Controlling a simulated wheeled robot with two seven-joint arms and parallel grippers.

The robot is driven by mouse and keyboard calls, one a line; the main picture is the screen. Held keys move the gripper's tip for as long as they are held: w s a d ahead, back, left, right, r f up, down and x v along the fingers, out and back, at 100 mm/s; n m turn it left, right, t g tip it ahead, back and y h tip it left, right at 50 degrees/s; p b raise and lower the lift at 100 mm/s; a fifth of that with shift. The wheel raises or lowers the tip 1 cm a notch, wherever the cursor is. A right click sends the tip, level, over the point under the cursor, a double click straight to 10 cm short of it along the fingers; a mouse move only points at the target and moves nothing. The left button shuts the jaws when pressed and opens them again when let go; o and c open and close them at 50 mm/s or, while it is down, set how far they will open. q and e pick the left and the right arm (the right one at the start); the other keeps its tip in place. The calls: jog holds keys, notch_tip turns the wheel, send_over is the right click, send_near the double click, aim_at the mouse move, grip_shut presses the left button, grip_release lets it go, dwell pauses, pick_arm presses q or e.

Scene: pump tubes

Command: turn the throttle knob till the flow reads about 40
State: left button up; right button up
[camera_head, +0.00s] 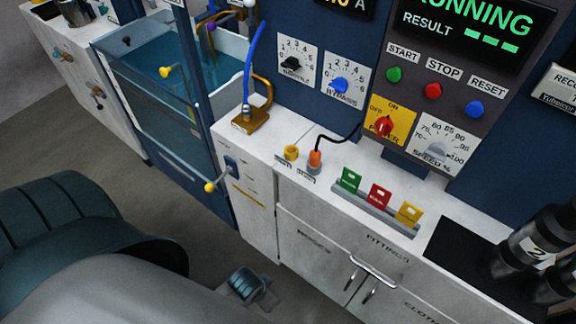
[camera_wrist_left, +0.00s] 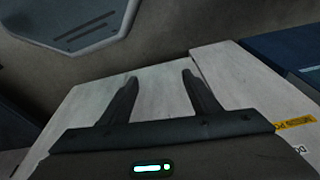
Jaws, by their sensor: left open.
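The throttle knob (camera_head: 291,64) is a black knob on a white numbered dial plate on the blue panel. Its label is too small to read surely. A blue bypass knob (camera_head: 340,86) sits on a like plate to its right. No flow reading is legible in the head view; a small display at the top is cut off, with an "A" showing. My left gripper (camera_wrist_left: 160,78) is open and empty in the left wrist view, its two fingers apart over a pale cabinet surface. It does not show in the head view, and no gripper is near the knob there. My right gripper is not in view.
A screen (camera_head: 465,30) reads RUNNING. A water tank (camera_head: 165,85) stands left, with a blue tube (camera_head: 253,60) beside it. Yellow and orange plugs (camera_head: 315,158), coloured tags (camera_head: 380,196) and dark cylinders (camera_head: 522,248) stand on the counter. The counter below the throttle dial is partly clear.

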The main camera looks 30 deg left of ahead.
aim_at(287, 68)
pick_arm(q)
jog(key=w+a+r+t, duration=0.5)
jog(key=w+a+r, duration=0.2)
jog(key=r, duration=0.8)
jog(key=w+a+r+t, duration=0.5)
jog(key=w+r, duration=0.5)
jog(key=r, duration=0.6)
jog(key=w+a+r+n+t+h, duration=0.1)
jog(key=w+a+r+t, duration=0.4)
jog(key=r, duration=1.1)
jog(key=w+a, duration=0.3)
jog(key=a, duration=0.1)
jog(key=shift+w+a, duration=0.15)
jog(key=shift+w, duration=0.1)
jog(key=w+p, duration=0.1)
jog(key=w, duration=0.4)
jog(key=w+d+p, duration=0.1)
jog(key=w+p, duration=0.1)
jog(key=w, duration=0.4)
jog(key=w+p, duration=0.1)
jog(key=w, duration=0.5)
jog(key=shift+d+f+p, duration=0.1)
jog(key=shift+d+p, duration=0.1)
jog(key=shift+p, duration=0.15)
jog(key=shift+c, duration=0.7)
jog(key=c, duration=0.9)
